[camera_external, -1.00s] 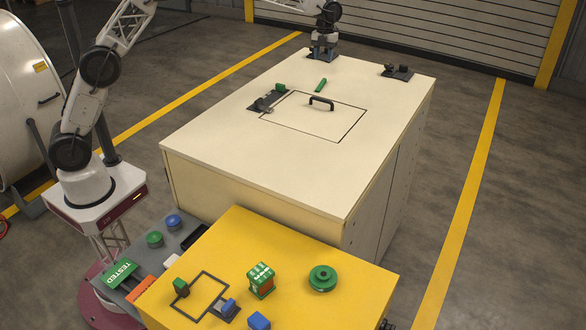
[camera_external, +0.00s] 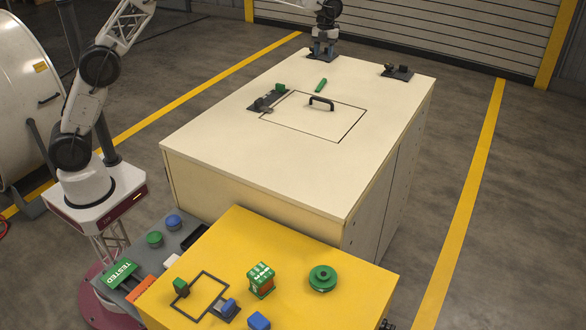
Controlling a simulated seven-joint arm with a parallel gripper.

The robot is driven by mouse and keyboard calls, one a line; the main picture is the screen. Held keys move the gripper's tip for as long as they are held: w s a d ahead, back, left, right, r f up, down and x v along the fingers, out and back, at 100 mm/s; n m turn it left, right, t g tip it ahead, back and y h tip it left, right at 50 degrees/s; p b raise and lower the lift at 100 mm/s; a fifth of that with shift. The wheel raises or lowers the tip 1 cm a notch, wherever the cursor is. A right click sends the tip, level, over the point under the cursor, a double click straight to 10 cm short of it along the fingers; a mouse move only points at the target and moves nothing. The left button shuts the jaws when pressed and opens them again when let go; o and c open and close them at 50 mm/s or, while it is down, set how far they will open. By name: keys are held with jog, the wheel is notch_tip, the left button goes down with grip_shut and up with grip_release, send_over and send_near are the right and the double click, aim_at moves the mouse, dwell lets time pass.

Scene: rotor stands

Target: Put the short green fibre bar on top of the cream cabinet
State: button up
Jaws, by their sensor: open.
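The short green fibre bar (camera_external: 321,85) lies flat on the cream cabinet top (camera_external: 240,150), behind the black handle and apart from my gripper. My gripper (camera_external: 322,53) points down at the cabinet's back edge, low over a dark plate (camera_external: 312,58). It is open; its fingertips are small, and I cannot tell whether anything stands between them. No hold on the green bar shows.
A black handle (camera_external: 321,102) stands on an outlined panel. A dark fixture with a green block (camera_external: 280,88) is left of it, and another dark fixture (camera_external: 397,72) is at the back right. The yellow table (camera_external: 330,250) in front holds several small parts.

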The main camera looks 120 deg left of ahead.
jog(key=w+d+r+n, duration=0.15)
jog(key=d+r, duration=0.25)
jog(key=d, duration=0.8)
jog(key=w+d+r+n+y, duration=0.15)
jog(key=d+r, duration=0.25)
jog(key=d, duration=0.8)
jog(key=w+d+r+n, duration=0.15)
jog(key=d+r, duration=0.25)
jog(key=d, duration=0.8)
jog(key=s+d+r+n, duration=0.15)
jog(key=s+d, duration=0.35)
jog(key=d, duration=0.6)
jog(key=s+d+r+n, duration=0.1)
jog(key=s+d+n, duration=0.25)
jog(key=d, duration=0.85)
jog(key=s+d+f+n+t, duration=0.1)
jog(key=s+d+f+n, duration=0.2)
jog(key=s+d, duration=0.8)
jog(key=s+d+f+n+t, duration=0.1)
jog(key=s+d+f+n, duration=0.2)
jog(key=s+d+f, duration=0.4)
jog(key=s+d, duration=0.4)
jog(key=s, duration=0.5)
jog(key=shift+d+f, duration=0.2)
jog(key=shift+f, duration=0.1)
